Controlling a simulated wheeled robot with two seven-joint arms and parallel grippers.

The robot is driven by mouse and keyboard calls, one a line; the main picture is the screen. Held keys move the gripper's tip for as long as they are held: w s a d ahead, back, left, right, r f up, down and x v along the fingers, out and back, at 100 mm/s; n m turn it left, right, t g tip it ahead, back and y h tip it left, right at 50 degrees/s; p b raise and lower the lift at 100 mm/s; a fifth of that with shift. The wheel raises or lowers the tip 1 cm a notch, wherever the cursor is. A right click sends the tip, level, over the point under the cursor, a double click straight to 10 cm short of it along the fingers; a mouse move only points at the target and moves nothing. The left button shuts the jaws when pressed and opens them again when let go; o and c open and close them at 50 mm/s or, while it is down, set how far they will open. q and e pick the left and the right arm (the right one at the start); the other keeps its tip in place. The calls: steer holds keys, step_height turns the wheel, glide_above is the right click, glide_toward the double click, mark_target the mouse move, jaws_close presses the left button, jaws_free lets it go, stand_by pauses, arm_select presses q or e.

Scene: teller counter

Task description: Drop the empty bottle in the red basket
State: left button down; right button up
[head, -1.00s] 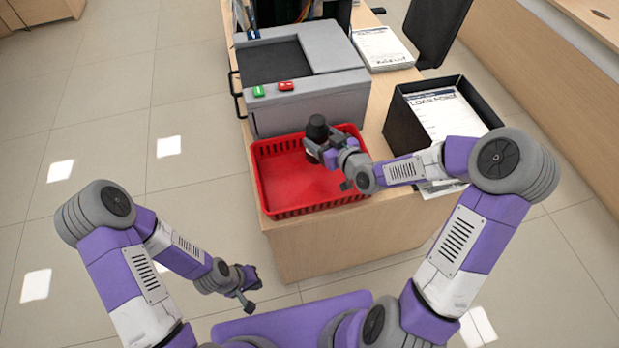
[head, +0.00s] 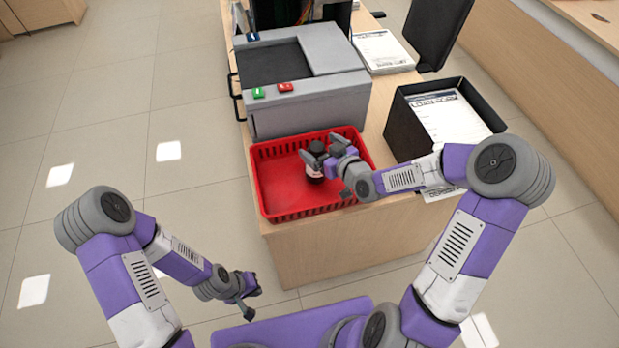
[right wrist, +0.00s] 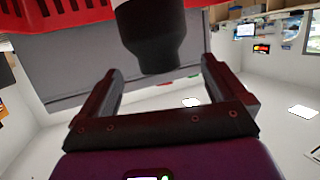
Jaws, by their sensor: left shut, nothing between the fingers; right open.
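The bottle (head: 315,172), dark with a pale label, is inside the red basket (head: 292,212) and looks roughly upright in the head view. My right gripper (head: 321,152) is open at the bottle, its fingers on either side of the upper part. In the right wrist view the dark bottle (right wrist: 152,42) shows beyond and between the open fingers (right wrist: 158,75), with a gap on each side. The bottle's base is partly hidden in the head view. My left gripper (head: 246,296) is shut and empty, low in front of the counter.
A grey machine (head: 312,108) with green and red buttons stands right behind the basket. A black tray (head: 408,126) with loan forms (head: 446,116) is to the right. More papers (head: 382,50) lie farther back. The basket's left part is bare.

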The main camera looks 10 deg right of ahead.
arm_select(q)
steer(key=shift+r+p, duration=0.7)
arm_select(e)
steer(key=v, duration=0.7)
steer(key=shift+s+r, duration=0.2)
steer(key=shift+s, duration=0.05)
arm_select(q)
steer(key=shift+s, duration=0.1)
arm_select(e)
steer(key=shift+d+f, duration=0.1)
